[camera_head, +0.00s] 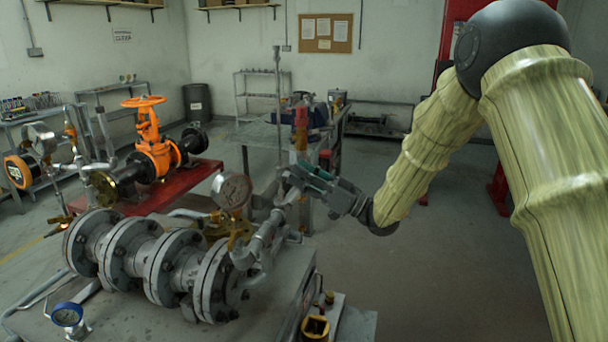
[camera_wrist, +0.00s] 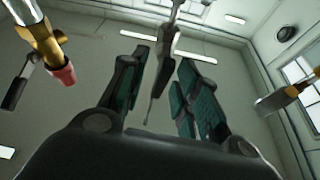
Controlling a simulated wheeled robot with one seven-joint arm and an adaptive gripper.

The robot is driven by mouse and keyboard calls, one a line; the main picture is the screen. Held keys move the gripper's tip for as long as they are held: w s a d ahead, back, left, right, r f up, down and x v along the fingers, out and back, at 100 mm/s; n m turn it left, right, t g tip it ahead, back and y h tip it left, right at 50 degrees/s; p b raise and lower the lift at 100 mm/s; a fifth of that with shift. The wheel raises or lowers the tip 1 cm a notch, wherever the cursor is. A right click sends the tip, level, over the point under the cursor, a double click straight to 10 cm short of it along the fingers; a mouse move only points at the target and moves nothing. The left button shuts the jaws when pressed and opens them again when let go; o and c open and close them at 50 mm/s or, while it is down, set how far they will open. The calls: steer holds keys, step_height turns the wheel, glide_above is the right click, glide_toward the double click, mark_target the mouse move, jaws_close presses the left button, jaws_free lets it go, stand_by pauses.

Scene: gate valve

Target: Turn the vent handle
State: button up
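My gripper (camera_head: 308,178) is at the right end of the grey flanged pipe assembly (camera_head: 150,256), near its upper right fittings. In the wrist view my gripper (camera_wrist: 160,88) has its teal-padded fingers apart. A slim grey fitting with a thin rod (camera_wrist: 164,62) shows in the gap between them, with space visible on both sides; I cannot tell its depth. Which part is the vent handle is not clear. The grey angled pipe (camera_head: 262,238) rises from the assembly toward my gripper, and the contact point is hidden.
A pressure gauge (camera_head: 232,190) stands left of my gripper. A brass fitting with a reddish tip (camera_wrist: 55,55) and a brass-ended piece (camera_wrist: 284,98) flank the fingers. An orange gate valve (camera_head: 150,138) is behind left. A cluttered workbench (camera_head: 262,132) stands behind; floor at right is clear.

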jaws_close()
steer(key=shift+r+m, duration=0.1)
steer(key=shift+m, duration=0.3)
steer(key=m+t+h+p, duration=0.1)
steer(key=m+t+p, duration=0.1)
steer(key=m, duration=0.1)
steer(key=shift+w+d+r+m, duration=0.1)
steer(key=shift+m, duration=0.3)
steer(key=m+t+h+p, duration=0.1)
steer(key=m+p, duration=0.1)
steer(key=m, duration=0.1)
steer(key=m+t+h+p, duration=0.1)
steer(key=m, duration=0.2)
steer(key=shift+p, duration=0.35)
steer(key=m+h+p, duration=0.1)
steer(key=m+p, duration=0.1)
steer(key=m, duration=0.1)
steer(key=m+h+p, duration=0.1)
steer(key=m+p, duration=0.1)
steer(key=m, duration=0.1)
steer(key=shift+w+m+t+h, duration=0.1)
steer(key=shift+m+t+h, duration=0.2)
steer(key=shift+t+h, duration=0.1)
steer(key=shift+f+m+g+h+p, duration=0.2)
steer(key=shift+m+h+p, duration=0.2)
steer(key=shift+m+p, duration=0.4)
steer(key=shift+f+m+g+h+p, duration=0.15)
steer(key=shift+m+h+p, duration=0.3)
steer(key=shift+m, duration=0.65)
steer(key=shift+f, duration=0.1)
